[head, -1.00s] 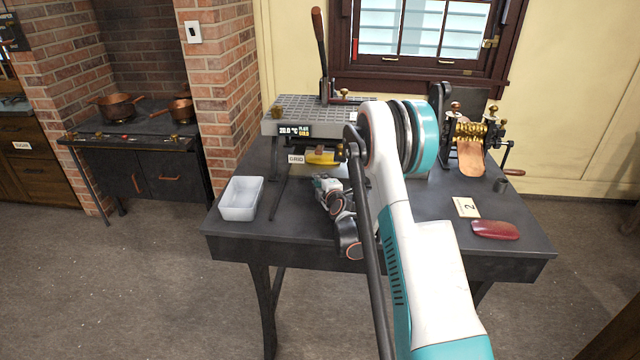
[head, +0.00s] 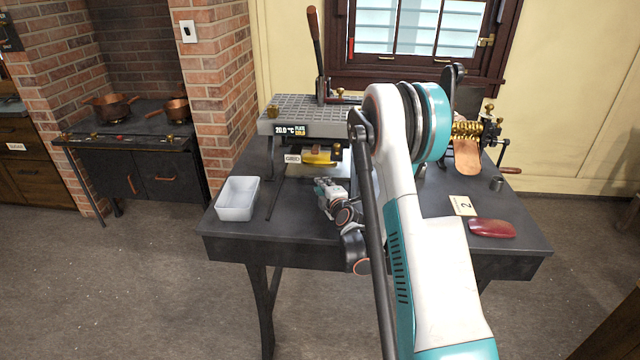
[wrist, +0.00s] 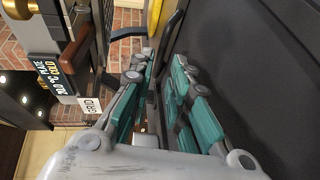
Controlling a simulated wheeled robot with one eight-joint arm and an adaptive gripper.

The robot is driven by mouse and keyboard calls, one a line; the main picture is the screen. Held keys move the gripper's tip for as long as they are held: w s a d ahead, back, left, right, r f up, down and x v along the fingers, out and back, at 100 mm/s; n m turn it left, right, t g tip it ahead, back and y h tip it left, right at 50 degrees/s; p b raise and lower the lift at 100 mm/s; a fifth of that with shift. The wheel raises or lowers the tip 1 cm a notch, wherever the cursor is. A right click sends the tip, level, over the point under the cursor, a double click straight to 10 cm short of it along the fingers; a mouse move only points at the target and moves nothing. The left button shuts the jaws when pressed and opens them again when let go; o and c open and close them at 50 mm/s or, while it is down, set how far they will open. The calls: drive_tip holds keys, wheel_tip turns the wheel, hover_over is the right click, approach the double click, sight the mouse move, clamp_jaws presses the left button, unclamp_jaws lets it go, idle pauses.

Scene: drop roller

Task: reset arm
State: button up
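My arm reaches over the dark workbench (head: 240,238), its elbow raised at the middle of the head view. My gripper (head: 322,188) hangs low over the bench, in front of the grey press with the gridded plate (head: 290,115). It points away from me toward the space below the plate. In the wrist view, the two teal-padded fingers of my gripper (wrist: 164,62) stand apart with nothing seen between them. A yellow piece (head: 320,157) sits under the plate, beyond the fingertips; it also shows at the top of the wrist view (wrist: 154,16).
A white open bin (head: 238,212) stands at the bench's left. A roller with gold rolls (head: 467,133) and a copper sheet (head: 467,158) stands at the right. A dark red oblong object (head: 492,228) and a card marked 2 (head: 463,205) lie at the front right.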

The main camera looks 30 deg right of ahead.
drive_tip(key=shift+s+a, duration=0.1)
drive_tip(key=shift+s, duration=0.25)
drive_tip(key=shift+m+g+y, duration=0.3)
drive_tip(key=shift+y, duration=0.4)
drive_tip(key=a+r, duration=0.5)
drive_tip(key=shift+w, duration=0.1)
drive_tip(key=s+a+r+m+g+y+p, duration=0.1)
drive_tip(key=s+a+r+m+g+y, duration=0.1)
drive_tip(key=s+a+r, duration=0.4)
drive_tip(key=s+a+r+m+g+y, duration=0.1)
drive_tip(key=s+a+r+m+g, duration=0.1)
drive_tip(key=s+a+r, duration=0.35)
drive_tip(key=s+a+m+g, duration=0.2)
drive_tip(key=s+m, duration=0.3)
drive_tip(key=s, duration=0.9)
drive_tip(key=s+a+m+g+h+b, duration=0.1)
drive_tip(key=s+a+m, duration=0.4)
drive_tip(key=s, duration=0.9)
drive_tip(key=shift+a+g, duration=0.25)
drive_tip(key=shift+g, duration=0.25)
